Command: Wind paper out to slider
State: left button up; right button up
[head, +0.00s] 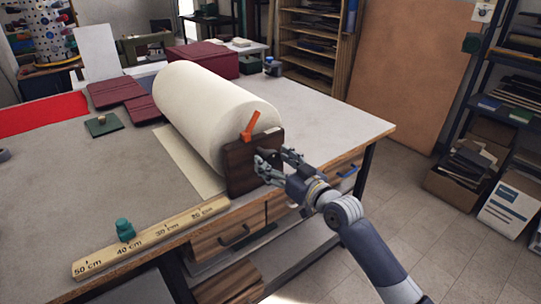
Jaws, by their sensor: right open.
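A large cream paper roll (213,108) lies in a stand on the grey table. A strip of its paper (187,160) lies flat on the table to the left of the roll. The stand's dark wooden end plate (240,167) faces the front and carries an orange lever (250,125). A wooden ruler (152,238) runs along the table's front edge, with a green slider (125,230) by the 40 cm mark. My right gripper (268,165) is open, its fingers around a small dark knob at the end plate; contact is unclear. My left gripper is out of view.
A red sheet (40,113) lies at far left. Drawers (236,234) are below the front edge. The tabletop between ruler and boards is clear.

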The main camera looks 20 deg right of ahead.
jog(key=shift+x, duration=1.05)
jog(key=shift+c, duration=0.6)
jog(key=c, duration=1.4)
